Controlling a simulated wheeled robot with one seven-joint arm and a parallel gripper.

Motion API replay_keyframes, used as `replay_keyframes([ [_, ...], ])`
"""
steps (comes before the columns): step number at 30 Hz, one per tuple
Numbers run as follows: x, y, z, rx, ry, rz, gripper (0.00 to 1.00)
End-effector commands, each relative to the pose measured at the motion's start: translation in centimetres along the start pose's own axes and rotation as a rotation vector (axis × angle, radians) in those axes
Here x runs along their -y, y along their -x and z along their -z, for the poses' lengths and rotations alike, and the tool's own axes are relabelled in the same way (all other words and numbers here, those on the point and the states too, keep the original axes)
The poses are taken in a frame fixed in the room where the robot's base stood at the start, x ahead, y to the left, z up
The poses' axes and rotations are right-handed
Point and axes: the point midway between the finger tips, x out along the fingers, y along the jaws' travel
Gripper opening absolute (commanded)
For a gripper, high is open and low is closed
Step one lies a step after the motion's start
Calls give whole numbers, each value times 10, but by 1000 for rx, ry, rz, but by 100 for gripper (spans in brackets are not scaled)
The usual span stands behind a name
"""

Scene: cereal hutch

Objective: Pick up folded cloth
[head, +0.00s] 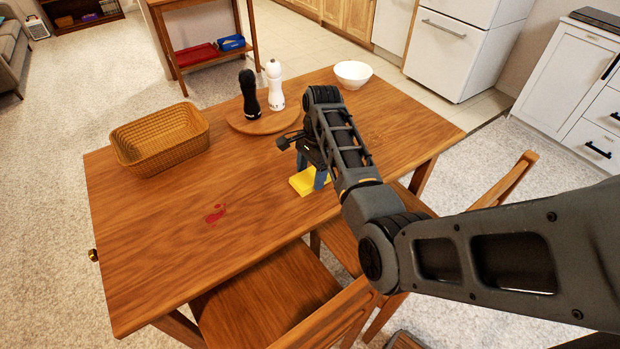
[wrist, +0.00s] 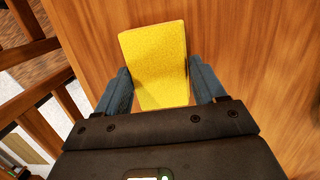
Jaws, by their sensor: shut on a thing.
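The folded cloth (head: 304,183) is yellow and lies at the table's front edge area, partly hidden by my gripper in the head view. In the wrist view the cloth (wrist: 155,60) is a flat yellow rectangle between my two fingers. My gripper (head: 318,180) points down over the cloth and is shut on it. In the wrist view my gripper (wrist: 160,88) has one blue-grey finger on each side of the cloth. I cannot tell whether the cloth is clear of the tabletop.
The wooden table (head: 160,240) has a red stain (head: 215,213) left of my gripper. A wicker basket (head: 160,138) stands at the left. Black (head: 249,93) and white (head: 274,86) mills stand on a round board (head: 262,124). A white bowl (head: 353,74) is at the back. Chairs (head: 265,300) stand in front.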

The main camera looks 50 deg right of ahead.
Motion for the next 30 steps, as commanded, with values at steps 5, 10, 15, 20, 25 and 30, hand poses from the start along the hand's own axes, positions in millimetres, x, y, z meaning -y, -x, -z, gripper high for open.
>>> replay_keyframes([
  [5,0,0,0,0,0,0,40],
  [10,0,1,0,0,0,0,40],
  [15,1,9,-1,0,0,1,40],
  [20,1,31,-5,-1,0,3,40],
  [25,-15,60,17,-1,-6,3,40],
  [30,-36,91,45,-2,-5,3,40],
])
